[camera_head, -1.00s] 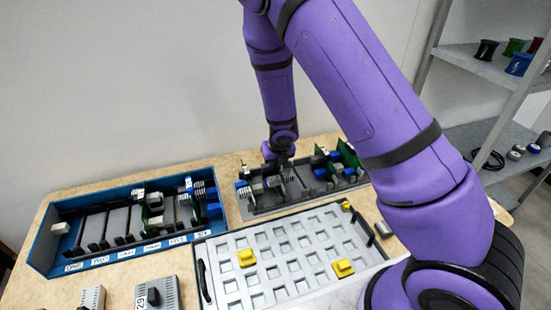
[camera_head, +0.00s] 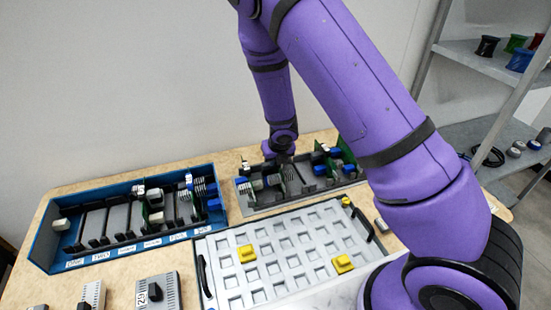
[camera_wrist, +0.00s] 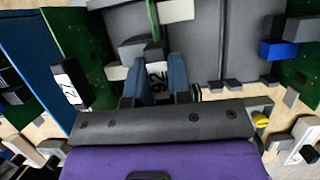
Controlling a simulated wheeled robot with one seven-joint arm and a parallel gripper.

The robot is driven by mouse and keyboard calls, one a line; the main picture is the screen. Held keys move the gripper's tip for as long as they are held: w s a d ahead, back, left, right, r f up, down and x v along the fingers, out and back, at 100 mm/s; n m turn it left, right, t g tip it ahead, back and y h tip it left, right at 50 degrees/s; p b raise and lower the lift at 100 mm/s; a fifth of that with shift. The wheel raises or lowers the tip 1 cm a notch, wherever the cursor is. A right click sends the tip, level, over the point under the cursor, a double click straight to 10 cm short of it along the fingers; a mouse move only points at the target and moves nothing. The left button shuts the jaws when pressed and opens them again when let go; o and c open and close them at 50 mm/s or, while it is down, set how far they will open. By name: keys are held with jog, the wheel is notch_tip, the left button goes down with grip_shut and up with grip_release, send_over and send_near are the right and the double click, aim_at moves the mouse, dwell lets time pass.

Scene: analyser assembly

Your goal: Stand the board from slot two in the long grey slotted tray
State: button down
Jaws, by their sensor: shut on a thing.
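The long grey slotted tray (camera_head: 262,208) is at the back right of the table and holds several boards. My gripper (camera_head: 283,160) is low over its left half, partly hidden by my wrist. In the wrist view, my gripper's blue fingers (camera_wrist: 156,82) are shut on a board (camera_wrist: 152,14), gripped at its grey block marked "92". The board is seen nearly edge-on as a thin green line, and its lower edge is hidden, so I cannot tell how deep it sits. The blue slotted rack (camera_head: 48,245) at the left has several empty slots and some boards.
Other green boards (camera_wrist: 292,80) stand on both sides of the held board in the wrist view. A white pocketed tray (camera_head: 300,250) with yellow pieces lies in front of the grey tray. Grey blocks (camera_head: 158,292) stand at the front left. A shelf (camera_head: 480,75) is at the right.

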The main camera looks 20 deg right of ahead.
jog(key=shift+f, duration=0.35)
dwell(0.3)
jog(key=c, duration=0.8)
grip_release()
jog(key=shift+c, duration=0.2)
jog(key=shift+r, duration=2.05)
dwell(0.7)
jog(key=shift+r, duration=3.4)
